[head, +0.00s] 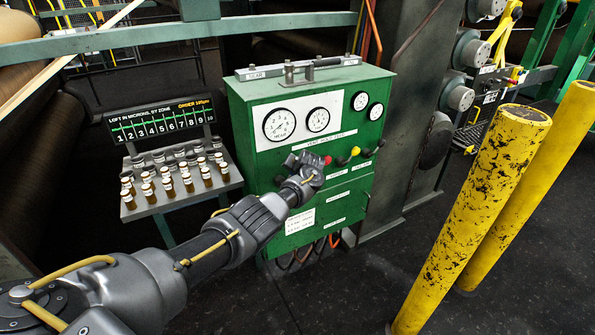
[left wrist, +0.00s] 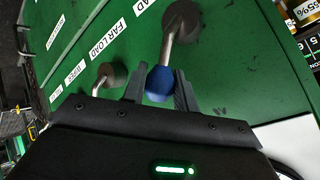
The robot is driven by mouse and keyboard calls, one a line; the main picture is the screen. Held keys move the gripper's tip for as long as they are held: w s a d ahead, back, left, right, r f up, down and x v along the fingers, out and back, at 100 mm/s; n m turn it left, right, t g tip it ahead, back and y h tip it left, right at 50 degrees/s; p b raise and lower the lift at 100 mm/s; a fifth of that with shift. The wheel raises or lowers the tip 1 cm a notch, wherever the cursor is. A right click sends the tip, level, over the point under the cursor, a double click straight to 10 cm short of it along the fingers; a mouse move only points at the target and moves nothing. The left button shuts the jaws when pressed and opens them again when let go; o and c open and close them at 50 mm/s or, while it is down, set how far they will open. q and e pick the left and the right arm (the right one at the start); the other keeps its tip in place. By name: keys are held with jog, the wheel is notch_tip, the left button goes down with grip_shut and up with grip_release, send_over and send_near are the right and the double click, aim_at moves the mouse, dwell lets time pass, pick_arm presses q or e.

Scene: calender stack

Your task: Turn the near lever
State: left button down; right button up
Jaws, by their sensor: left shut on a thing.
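A green control cabinet (head: 255,215) carries a row of levers on its front face. My left gripper (head: 302,164) is at the left part of this row. In the left wrist view, my left gripper (left wrist: 160,88) is shut on the blue knob (left wrist: 160,80) of a lever, one finger on each side. The lever's metal rod (left wrist: 170,48) runs to a dark round hub (left wrist: 183,18). In the head view the gripper hides this knob. A red knob (head: 327,160) and a yellow knob (head: 355,151) show to its right. My right gripper is not in view.
Another lever hub (left wrist: 113,74) sits left of the held one, by a "FAR LOAD" label (left wrist: 130,28). A rack of small bottles (head: 155,207) stands left of the cabinet. Yellow posts (head: 475,215) stand at the right. Gauges (head: 279,125) are above the levers.

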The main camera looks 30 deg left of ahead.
pick_arm(q)
jog(key=shift+w+d, duration=0.1)
jog(key=shift+w, duration=0.05)
dwell(0.3)
jog(key=c, duration=1.4)
grip_release()
jog(key=shift+c, duration=0.2)
jog(key=shift+o, duration=0.3)
jog(key=shift+f, duration=0.15)
